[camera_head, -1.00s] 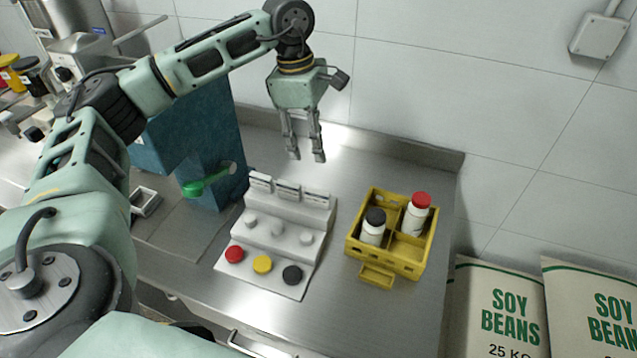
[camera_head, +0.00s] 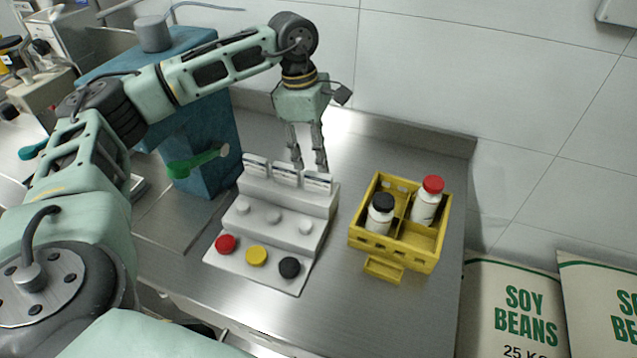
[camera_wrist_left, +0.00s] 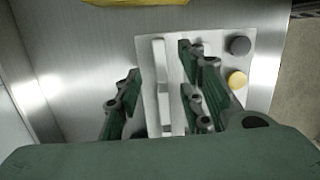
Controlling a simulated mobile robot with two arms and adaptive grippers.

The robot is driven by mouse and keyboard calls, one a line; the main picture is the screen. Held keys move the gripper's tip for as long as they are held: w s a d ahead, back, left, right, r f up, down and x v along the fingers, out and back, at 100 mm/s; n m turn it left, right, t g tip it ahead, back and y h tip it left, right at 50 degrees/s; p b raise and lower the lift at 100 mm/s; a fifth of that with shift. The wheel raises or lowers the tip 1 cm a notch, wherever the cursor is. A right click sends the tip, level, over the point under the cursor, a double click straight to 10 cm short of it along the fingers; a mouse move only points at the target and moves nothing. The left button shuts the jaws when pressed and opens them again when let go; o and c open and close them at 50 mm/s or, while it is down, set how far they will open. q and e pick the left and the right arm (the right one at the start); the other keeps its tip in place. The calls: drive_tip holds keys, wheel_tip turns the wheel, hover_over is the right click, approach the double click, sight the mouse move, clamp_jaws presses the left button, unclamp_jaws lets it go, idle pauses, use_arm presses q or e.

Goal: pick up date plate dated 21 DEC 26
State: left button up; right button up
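Three small white date plates stand in a row along the top step of a white stepped stand (camera_head: 272,200): a left plate (camera_head: 255,165), a middle plate (camera_head: 286,173) and a right plate (camera_head: 318,181). Their print is too small to read, so I cannot tell which is dated 21 DEC 26. My left gripper (camera_head: 309,167) is open and points down by the right part of the row. In the left wrist view its fingers (camera_wrist_left: 160,72) lie on either side of the pale upright row of the stand, with nothing held. My right gripper is not in view.
The stand carries white knobs and a red (camera_head: 226,243), a yellow (camera_head: 256,256) and a black cap (camera_head: 289,267). A yellow crate (camera_head: 400,250) with two bottles stands to its right. A blue machine (camera_head: 215,135) with a green-handled part stands left. A wall is behind.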

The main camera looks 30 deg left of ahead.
sight(318, 174)
use_arm(q)
drive_tip(key=shift+d+f, duration=0.1)
drive_tip(key=shift+f, duration=0.3)
drive_tip(key=f+p, duration=0.1)
drive_tip(key=f, duration=0.1)
drive_tip(key=f+p, duration=0.1)
drive_tip(key=shift+d+f, duration=0.2)
drive_tip(key=shift+f, duration=0.45)
drive_tip(key=shift+d+f, duration=0.1)
drive_tip(key=shift+c, duration=0.2)
clamp_jaws()
